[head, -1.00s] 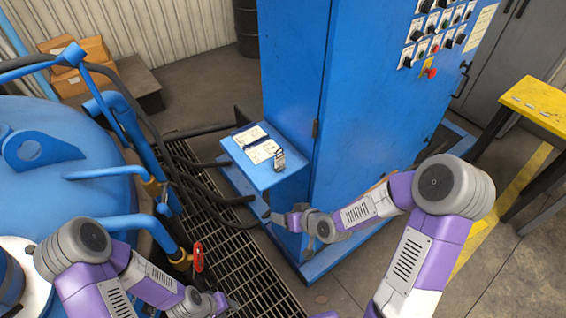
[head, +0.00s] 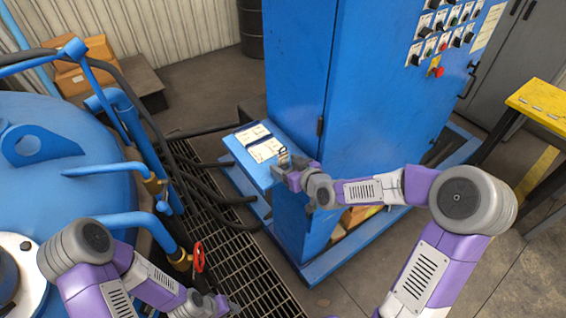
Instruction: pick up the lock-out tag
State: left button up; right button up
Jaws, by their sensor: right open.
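A small grey-and-pale item (head: 283,154), which looks like the lock-out tag, is at the right edge of the small blue shelf (head: 243,163) on the cabinet's side. It is small and partly covered by my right gripper. My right gripper (head: 279,167) is open at the shelf's right edge, right at this item. I cannot tell whether the fingers are around it or only in front of it. My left gripper (head: 229,305) is low over the floor grating, far from the shelf, too small to read.
An open booklet (head: 258,142) lies on the shelf beside the item. The tall blue cabinet (head: 370,90) stands right behind the shelf. Black hoses (head: 190,180) and a red valve wheel (head: 198,257) are at the left. A yellow table (head: 545,103) stands at the right.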

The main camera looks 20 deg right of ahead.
jog(key=shift+w, duration=0.1)
jog(key=c, duration=1.1)
